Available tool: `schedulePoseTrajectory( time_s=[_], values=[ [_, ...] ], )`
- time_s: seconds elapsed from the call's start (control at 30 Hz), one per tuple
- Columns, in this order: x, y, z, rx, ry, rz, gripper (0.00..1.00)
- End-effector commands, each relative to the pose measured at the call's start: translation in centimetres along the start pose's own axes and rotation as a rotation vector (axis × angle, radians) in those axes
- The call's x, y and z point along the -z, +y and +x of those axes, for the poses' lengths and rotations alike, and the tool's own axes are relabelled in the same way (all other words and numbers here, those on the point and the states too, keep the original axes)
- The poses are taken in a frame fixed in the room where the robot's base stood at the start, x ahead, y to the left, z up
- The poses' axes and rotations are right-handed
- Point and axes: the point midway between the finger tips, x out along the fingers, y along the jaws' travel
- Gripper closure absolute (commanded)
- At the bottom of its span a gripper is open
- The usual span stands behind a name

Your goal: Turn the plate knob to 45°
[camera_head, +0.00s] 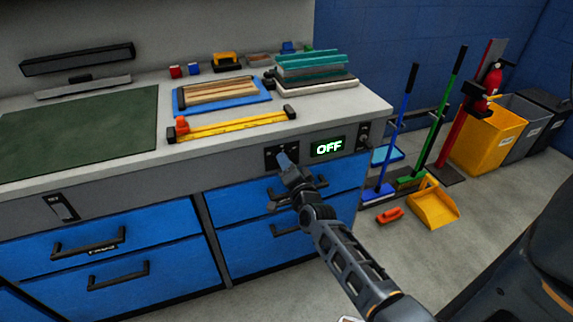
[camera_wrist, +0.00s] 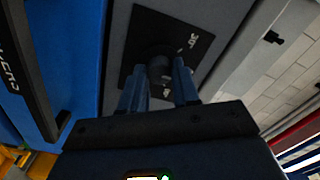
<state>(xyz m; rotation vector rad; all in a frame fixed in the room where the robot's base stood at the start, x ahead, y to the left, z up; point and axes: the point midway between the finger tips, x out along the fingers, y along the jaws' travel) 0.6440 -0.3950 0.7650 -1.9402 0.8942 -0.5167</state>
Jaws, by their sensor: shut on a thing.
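The plate knob (camera_wrist: 160,66) is a dark round knob on a black square panel (camera_wrist: 184,28) with small white marks, set in the grey front of the counter. In the head view the panel (camera_head: 270,158) is partly hidden behind my gripper (camera_head: 285,160). In the wrist view, the two blue fingers of my gripper (camera_wrist: 160,84) are on either side of the knob, shut on it. The knob's angle is too dark to read. The display (camera_head: 328,147) to the right of the panel reads OFF in green.
Blue drawers (camera_head: 262,196) with black handles lie under the panel, close to my wrist. A second small control panel (camera_head: 363,136) is at the right end of the counter front. A yellow bar tool (camera_head: 232,124) lies on the counter above. Brooms (camera_head: 440,125) stand farther right.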

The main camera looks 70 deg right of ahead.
Motion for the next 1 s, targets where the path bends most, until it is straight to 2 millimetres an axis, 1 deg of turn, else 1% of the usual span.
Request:
schedulePoseTrajectory(
  time_s=[0.03, 0.07, 0.3, 0.53, 0.63, 0.73, 1.0],
  values=[
    [0.0, 0.0, 0.0, 0.0, 0.001, 0.0, 1.0],
    [0.0, 0.0, 0.0, 0.0, 0.001, -0.001, 0.67],
    [0.0, 0.0, 0.0, 0.0, 0.001, -0.001, 0.44],
    [0.0, 0.0, -0.1, 0.0, 0.0, -0.001, 0.44],
    [0.0, 0.1, -0.6, -0.002, -0.001, -0.002, 0.44],
    [0.1, 0.1, -1.9, -0.003, 0.0, -0.002, 0.44],
    [0.0, 0.1, -6.2, -0.002, 0.0, -0.001, 0.44]
  ],
)
